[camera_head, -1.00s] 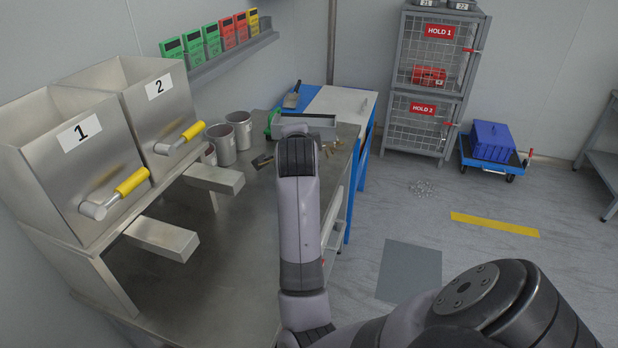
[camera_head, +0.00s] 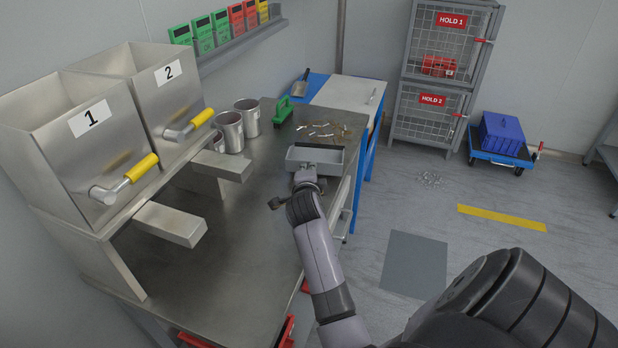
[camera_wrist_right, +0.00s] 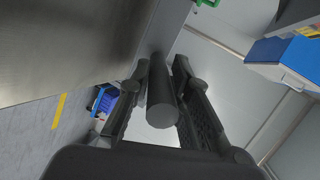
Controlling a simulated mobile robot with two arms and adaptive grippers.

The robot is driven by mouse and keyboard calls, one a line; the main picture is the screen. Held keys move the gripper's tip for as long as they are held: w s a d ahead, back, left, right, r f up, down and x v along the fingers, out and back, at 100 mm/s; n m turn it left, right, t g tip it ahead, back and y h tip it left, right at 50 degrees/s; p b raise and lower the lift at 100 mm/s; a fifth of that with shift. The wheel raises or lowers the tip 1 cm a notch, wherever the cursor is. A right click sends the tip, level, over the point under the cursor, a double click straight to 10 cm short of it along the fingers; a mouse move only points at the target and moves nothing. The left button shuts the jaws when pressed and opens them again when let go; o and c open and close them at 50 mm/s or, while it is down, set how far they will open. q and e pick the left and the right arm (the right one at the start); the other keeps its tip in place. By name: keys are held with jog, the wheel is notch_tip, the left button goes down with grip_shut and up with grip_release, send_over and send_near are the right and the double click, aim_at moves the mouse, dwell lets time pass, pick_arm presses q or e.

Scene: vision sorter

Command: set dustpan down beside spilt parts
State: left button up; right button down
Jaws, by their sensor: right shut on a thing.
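The grey metal dustpan (camera_head: 315,157) is at the right side of the steel bench (camera_head: 225,255), just on the near side of the spilt parts (camera_head: 325,129). I cannot tell whether its pan touches the bench top. My right gripper (camera_head: 305,178) is behind the pan. In the right wrist view it is shut on the dustpan's dark round handle (camera_wrist_right: 161,98), with one finger on each side. The spilt parts are small silver and brass-coloured pieces scattered at the bench's far end. My left gripper is not in view.
A green brush (camera_head: 284,111) lies left of the parts. Metal cups (camera_head: 229,132) and hoppers 1 (camera_head: 75,160) and 2 (camera_head: 150,95) stand on the left. A scoop (camera_head: 301,87) lies on the blue table beyond. More small bits (camera_head: 432,179) lie on the floor.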

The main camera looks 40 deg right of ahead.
notch_tip(320, 180, down, 3)
jog(key=shift+f, duration=0.2)
jog(key=c, duration=1.5)
grip_release()
